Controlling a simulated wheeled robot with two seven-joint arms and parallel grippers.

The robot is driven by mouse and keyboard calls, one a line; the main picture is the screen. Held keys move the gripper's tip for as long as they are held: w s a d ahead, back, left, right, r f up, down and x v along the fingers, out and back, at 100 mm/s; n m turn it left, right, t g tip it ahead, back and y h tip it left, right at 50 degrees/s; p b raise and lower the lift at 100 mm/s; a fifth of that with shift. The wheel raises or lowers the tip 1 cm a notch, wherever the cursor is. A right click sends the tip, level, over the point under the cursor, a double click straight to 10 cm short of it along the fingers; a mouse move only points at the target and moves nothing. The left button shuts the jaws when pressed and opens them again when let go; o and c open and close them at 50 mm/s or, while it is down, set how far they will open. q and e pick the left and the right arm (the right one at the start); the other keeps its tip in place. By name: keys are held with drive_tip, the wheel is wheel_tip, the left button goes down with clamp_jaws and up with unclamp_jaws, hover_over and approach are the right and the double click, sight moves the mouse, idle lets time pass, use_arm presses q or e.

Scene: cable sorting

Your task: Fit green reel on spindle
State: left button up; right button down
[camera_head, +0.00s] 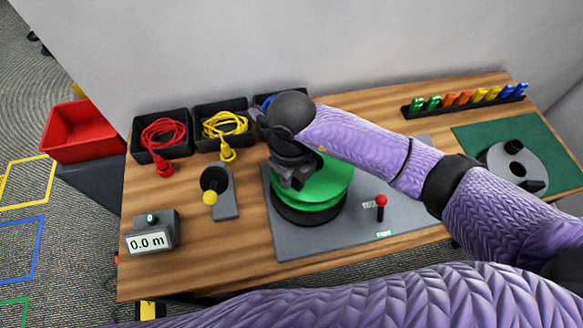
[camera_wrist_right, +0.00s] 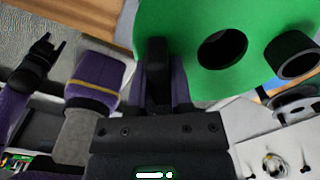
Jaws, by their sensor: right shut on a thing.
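The green reel (camera_head: 333,185) is over a dark round base (camera_head: 318,217) on the grey mat, at the middle of the head view. My right gripper (camera_head: 290,182) reaches down to the reel's left side and is shut on it. In the right wrist view the reel (camera_wrist_right: 185,30) is a large green disc with a dark centre hole, and my gripper finger (camera_wrist_right: 157,75) overlaps its edge. The spindle is not clearly visible; I cannot tell whether the reel is seated. A dark gripper, apparently my left (camera_wrist_right: 38,62), shows at the wrist view's left; its jaw state is unclear.
Black bins with a red cable (camera_head: 164,134) and yellow cable (camera_head: 224,124) stand behind left. A cable holder (camera_head: 222,200), length display (camera_head: 150,238) and red-knobbed lever (camera_head: 381,205) surround the work area. A grey reel-like part (camera_head: 515,165) lies on the green mat (camera_head: 481,134).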

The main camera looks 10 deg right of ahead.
wheel_tip(320, 180, down, 3)
drive_tip(key=shift+b, duration=0.95)
wheel_tip(320, 180, down, 4)
drive_tip(key=b, duration=0.3)
drive_tip(key=shift+r, duration=0.1)
drive_tip(key=shift+c, duration=2.2)
unclamp_jaws()
drive_tip(key=shift+r, duration=0.1)
